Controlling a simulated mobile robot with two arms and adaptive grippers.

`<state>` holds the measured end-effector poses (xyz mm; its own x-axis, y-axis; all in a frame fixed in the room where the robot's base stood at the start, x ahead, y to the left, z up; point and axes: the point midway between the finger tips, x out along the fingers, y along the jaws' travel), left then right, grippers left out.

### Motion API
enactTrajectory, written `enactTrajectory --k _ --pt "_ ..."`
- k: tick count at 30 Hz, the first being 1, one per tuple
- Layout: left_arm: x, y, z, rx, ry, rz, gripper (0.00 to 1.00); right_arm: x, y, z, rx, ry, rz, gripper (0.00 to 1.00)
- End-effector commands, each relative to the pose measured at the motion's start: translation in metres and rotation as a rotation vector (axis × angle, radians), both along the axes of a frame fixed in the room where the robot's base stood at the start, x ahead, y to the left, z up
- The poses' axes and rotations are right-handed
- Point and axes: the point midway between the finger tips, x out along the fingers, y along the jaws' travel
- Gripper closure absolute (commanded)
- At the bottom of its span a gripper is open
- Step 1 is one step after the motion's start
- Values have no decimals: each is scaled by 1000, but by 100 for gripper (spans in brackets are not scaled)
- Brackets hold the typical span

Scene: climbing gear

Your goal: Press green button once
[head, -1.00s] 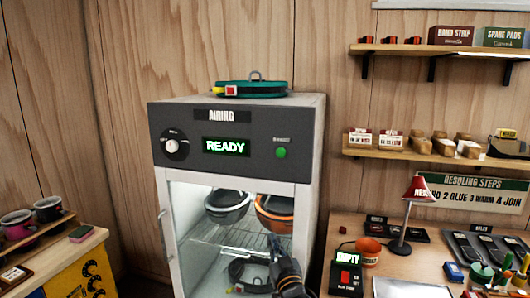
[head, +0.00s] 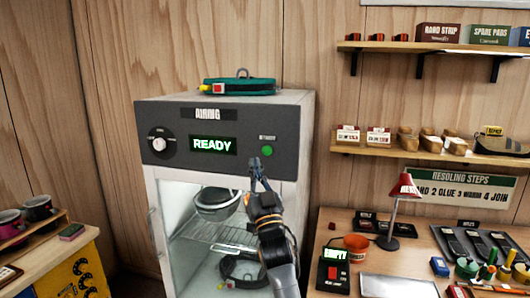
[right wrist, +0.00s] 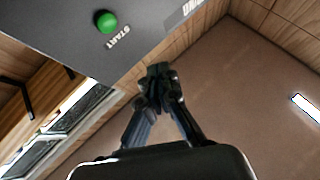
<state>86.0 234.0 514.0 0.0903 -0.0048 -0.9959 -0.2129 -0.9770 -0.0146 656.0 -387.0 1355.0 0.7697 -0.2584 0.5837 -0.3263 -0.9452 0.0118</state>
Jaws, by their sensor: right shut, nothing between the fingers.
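The round green button (head: 267,150) sits at the right of the dark control panel on the drying cabinet (head: 306,130). In the right wrist view the green button (right wrist: 106,21) is at the upper left, with a label reading START beside it. My right gripper (head: 255,162) is shut and empty, just below and slightly left of the button in the head view. In the wrist view its fingertips (right wrist: 158,72) show below and right of the button. I cannot tell the exact gap to the panel. The panel's display (head: 212,145) reads READY. My left gripper is out of view.
A dial (head: 158,144) is at the panel's left. A workbench (head: 345,222) with a red lamp (head: 404,187) stands to the right, below shelves.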

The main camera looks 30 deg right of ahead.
Motion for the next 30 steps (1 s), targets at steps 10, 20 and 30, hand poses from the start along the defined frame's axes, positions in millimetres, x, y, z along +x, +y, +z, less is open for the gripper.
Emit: enactTrajectory --k 10,20,30 --pt "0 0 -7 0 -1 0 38 18 -20 -2 -3 3 -2 100" --pt "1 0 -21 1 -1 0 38 47 -54 -2 -2 1 0 100" --pt "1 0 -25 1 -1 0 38 57 -67 -1 0 1 1 100"
